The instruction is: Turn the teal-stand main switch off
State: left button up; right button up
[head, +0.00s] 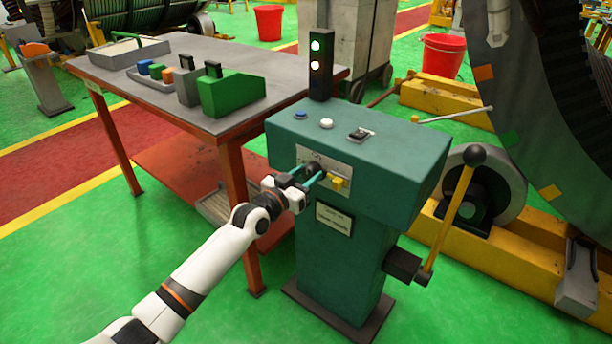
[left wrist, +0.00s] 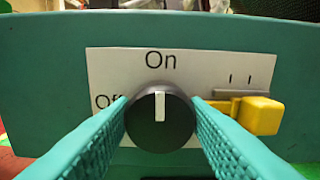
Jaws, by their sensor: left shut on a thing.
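The teal stand (head: 340,240) stands in the middle of the head view. On its front panel is the main switch (left wrist: 160,118), a round black knob with a white pointer line. The line points straight up at the word "On"; "Off" is printed to the left, partly hidden by a finger. My left gripper (head: 313,174) is at the panel, its teal fingers on both sides of the knob and shut on it. The left wrist view shows both fingers (left wrist: 160,125) touching the knob's sides. My right gripper is not in view.
A yellow lever (left wrist: 260,115) sits just right of the knob. A signal tower (head: 321,65) with lit green and orange lamps, buttons and a rocker top the stand. A yellow-handled crank (head: 455,210) is at its right. A grey workbench (head: 190,75) stands left.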

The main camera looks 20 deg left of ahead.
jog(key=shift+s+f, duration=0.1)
pick_arm(q)
jog(key=shift+n, duration=1.2)
jog(key=shift+n+p, duration=0.4)
jog(key=shift+n, duration=0.5)
jog(key=n, duration=0.2)
jog(key=shift+n, duration=0.4)
jog(key=n, duration=0.4)
jog(key=shift+f, duration=0.1)
jog(key=n, duration=0.3)
jog(key=shift+a+n+p, duration=0.1)
jog(key=shift+n+p, duration=0.25)
jog(key=shift+n, duration=1.45)
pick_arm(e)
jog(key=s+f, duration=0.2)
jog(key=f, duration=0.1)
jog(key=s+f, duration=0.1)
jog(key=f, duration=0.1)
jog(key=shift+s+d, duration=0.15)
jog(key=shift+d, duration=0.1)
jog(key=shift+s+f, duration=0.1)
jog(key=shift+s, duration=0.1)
